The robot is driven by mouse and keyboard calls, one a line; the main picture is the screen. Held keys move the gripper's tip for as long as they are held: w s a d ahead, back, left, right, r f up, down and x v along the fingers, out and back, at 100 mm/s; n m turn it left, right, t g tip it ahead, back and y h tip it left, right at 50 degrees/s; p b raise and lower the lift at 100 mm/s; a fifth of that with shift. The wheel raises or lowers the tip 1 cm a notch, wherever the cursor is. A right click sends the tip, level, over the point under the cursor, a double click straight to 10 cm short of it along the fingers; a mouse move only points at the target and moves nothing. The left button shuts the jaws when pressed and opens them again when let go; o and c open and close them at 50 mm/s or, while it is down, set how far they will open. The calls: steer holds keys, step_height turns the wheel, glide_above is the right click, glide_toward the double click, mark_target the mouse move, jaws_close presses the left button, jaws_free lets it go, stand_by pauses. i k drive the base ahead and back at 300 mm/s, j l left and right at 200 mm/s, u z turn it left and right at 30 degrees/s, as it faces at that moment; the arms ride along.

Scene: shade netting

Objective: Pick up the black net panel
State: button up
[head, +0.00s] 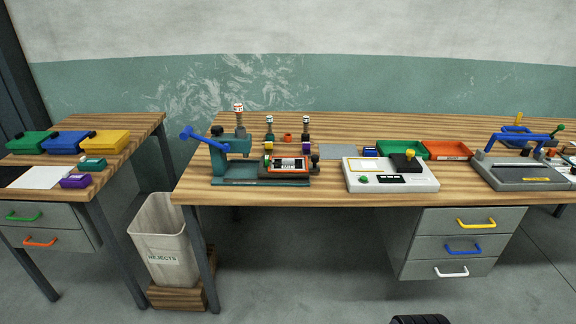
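I cannot make out a black net panel for certain. A flat grey sheet (341,151) lies on the long wooden bench (335,125) behind the white device. A dark block with a yellow knob (410,154) sits on the white device (362,181). A small dark piece with a white label (288,164) lies in the orange-edged holder of the teal press (228,170). My gripper is not in view, and nothing is seen held.
Green (401,148) and orange (447,150) trays stand behind the white device. A grey fixture with a blue handle (520,172) is at right. The left bench holds coloured bins (65,142). A rejects bin (162,240) stands between the benches.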

mark_target(277, 163)
steer(key=i+j, duration=0.95)
steer(key=j, duration=0.2)
steer(key=i+j, duration=0.45)
steer(key=i+j+z, duration=0.05)
steer(key=j, duration=0.05)
